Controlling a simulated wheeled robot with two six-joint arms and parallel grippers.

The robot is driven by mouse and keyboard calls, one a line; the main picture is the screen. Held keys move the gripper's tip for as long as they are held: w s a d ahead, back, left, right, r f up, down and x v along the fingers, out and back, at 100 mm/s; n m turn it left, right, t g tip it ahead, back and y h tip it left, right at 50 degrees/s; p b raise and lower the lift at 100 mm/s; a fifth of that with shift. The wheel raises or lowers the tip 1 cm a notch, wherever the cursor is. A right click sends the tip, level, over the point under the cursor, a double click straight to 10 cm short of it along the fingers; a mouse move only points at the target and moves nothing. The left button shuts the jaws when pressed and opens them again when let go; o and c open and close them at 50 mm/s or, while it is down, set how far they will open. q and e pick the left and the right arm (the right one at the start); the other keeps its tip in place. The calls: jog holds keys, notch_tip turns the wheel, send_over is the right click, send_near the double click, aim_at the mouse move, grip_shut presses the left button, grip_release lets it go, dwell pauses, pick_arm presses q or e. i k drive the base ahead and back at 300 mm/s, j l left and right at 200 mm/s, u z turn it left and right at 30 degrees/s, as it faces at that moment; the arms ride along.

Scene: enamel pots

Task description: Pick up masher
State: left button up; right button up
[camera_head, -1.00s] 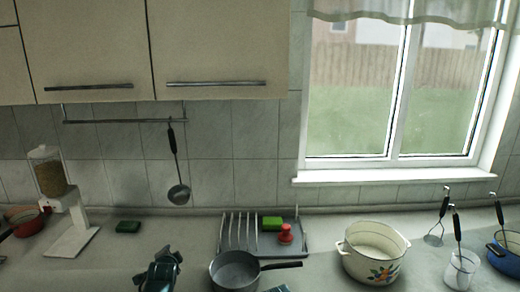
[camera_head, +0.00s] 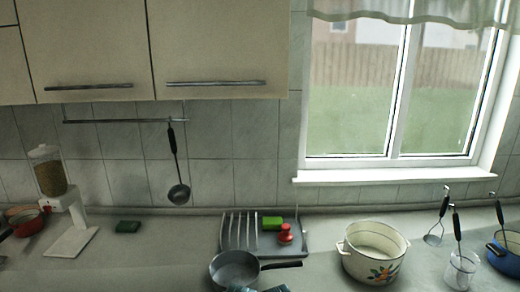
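A masher (camera_head: 437,222) with a black handle and a wire loop head is at the right, between the white enamel pot and a clear glass. It looks upright, its loop end low near the counter. My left gripper (camera_head: 243,289) and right gripper (camera_head: 278,289) show only as dark slivers at the bottom edge, in front of the grey saucepan and well left of the masher. Their fingers are hidden, so I cannot tell if they are open or shut.
A floral white pot (camera_head: 374,252) stands left of the masher. The glass (camera_head: 461,268), holding a black-handled tool, and a blue pot (camera_head: 505,254) stand right of it. The grey saucepan (camera_head: 235,270) and a dish rack (camera_head: 265,236) are in the middle. A ladle (camera_head: 178,190) hangs from the rail.

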aim_at(444, 206)
jog(key=z, duration=1.35)
jog(key=u, duration=1.7)
jog(key=z, duration=1.7)
